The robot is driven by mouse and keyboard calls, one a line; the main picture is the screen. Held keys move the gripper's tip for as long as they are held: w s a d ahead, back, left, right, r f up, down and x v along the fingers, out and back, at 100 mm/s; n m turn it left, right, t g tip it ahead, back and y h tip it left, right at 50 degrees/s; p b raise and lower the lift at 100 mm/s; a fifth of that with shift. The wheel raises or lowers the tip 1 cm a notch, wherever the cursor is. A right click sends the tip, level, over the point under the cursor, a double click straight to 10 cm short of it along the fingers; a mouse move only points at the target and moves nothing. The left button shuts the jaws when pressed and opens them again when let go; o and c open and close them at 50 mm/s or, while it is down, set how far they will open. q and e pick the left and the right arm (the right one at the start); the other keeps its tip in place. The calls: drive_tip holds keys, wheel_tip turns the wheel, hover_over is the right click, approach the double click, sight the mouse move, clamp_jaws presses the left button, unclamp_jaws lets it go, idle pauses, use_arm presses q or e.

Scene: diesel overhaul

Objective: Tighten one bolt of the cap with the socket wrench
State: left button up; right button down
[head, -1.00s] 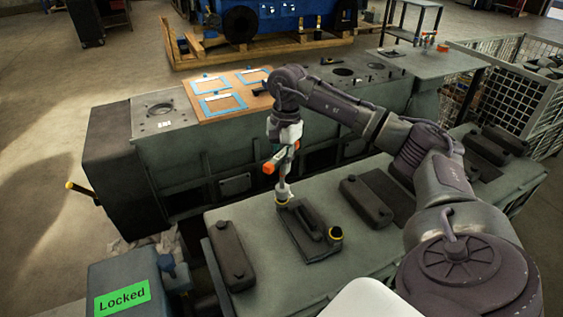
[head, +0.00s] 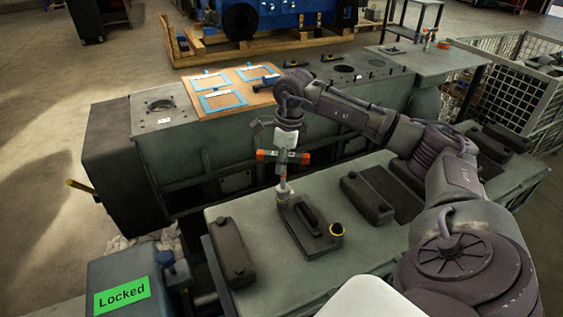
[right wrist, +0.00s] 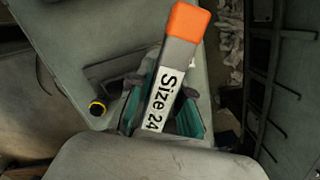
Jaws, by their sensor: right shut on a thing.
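The socket wrench (head: 268,156) has orange ends and stands with its socket down. My right gripper (head: 286,150) is shut on it from above. In the right wrist view the wrench's grey shaft (right wrist: 180,53) carries a "Size 24" label and lies between the teal finger pads of my gripper (right wrist: 162,112). The socket (head: 284,192) is at the cap's far-left end and hides the bolt there. My left gripper is out of view.
Dark covers (head: 232,252) and (head: 367,200) stand on the housing (head: 275,275) on both sides of the cap. A "Locked" box (head: 122,296) is at lower left. A wooden board (head: 236,106) with blue frames lies behind. A mesh crate (head: 510,90) is at right.

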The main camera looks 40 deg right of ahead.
drive_tip(key=m, duration=0.6)
drive_tip(key=shift+d+m+h, duration=0.1)
drive_tip(key=shift+m+h, duration=0.2)
drive_tip(key=shift+m, duration=0.1)
drive_tip(key=m+p, duration=0.1)
drive_tip(key=m, duration=0.5)
drive_tip(key=shift+h, duration=0.4)
drive_tip(key=m, duration=0.4)
drive_tip(key=shift+d, duration=0.1)
drive_tip(key=m, duration=0.4)
drive_tip(key=shift+f+h+p, duration=0.1)
drive_tip(key=shift+h+p, duration=0.2)
drive_tip(key=shift+p, duration=0.1)
